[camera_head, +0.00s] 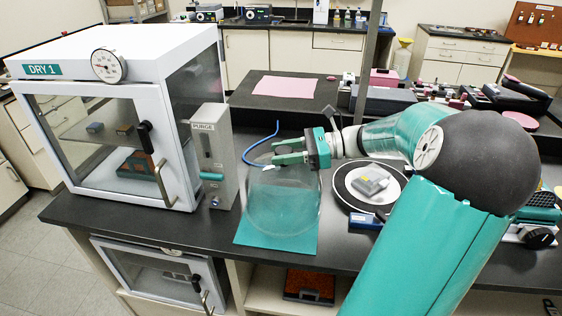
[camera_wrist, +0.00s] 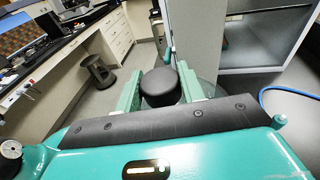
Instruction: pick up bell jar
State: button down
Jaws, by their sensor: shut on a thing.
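The bell jar (camera_head: 283,207) is a clear dome over the teal mat (camera_head: 250,240) on the dark bench, right of the white dry cabinet. Whether its rim touches the mat, I cannot tell. My gripper (camera_head: 282,152) is at the top of the jar, reaching in from the right. In the wrist view my gripper (camera_wrist: 165,88) has its fingers on both sides of the jar's round black knob (camera_wrist: 160,87), shut on it. Part of the clear dome (camera_wrist: 208,88) shows behind the fingers. In the head view the knob is mostly hidden by the fingers.
The dry cabinet (camera_head: 120,110) and the grey purge box (camera_head: 212,150) stand close left of the jar. A blue hose (camera_head: 262,138) curves behind it. A round plate (camera_head: 345,186) with a grey block (camera_head: 370,184) lies to the right. A pink sheet (camera_head: 285,87) lies behind.

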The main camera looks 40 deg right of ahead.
jog(key=s+r, duration=0.4)
jog(key=r, duration=0.1)
jog(key=shift+s+a+r, duration=0.1)
jog(key=shift+s+a, duration=0.2)
jog(key=shift+s, duration=0.1)
jog(key=s+a+r, duration=0.1)
jog(key=s+r, duration=0.2)
jog(key=s, duration=0.5)
jog(key=shift+r, duration=0.25)
jog(key=c, duration=1.5)
grip_release()
grip_shut()
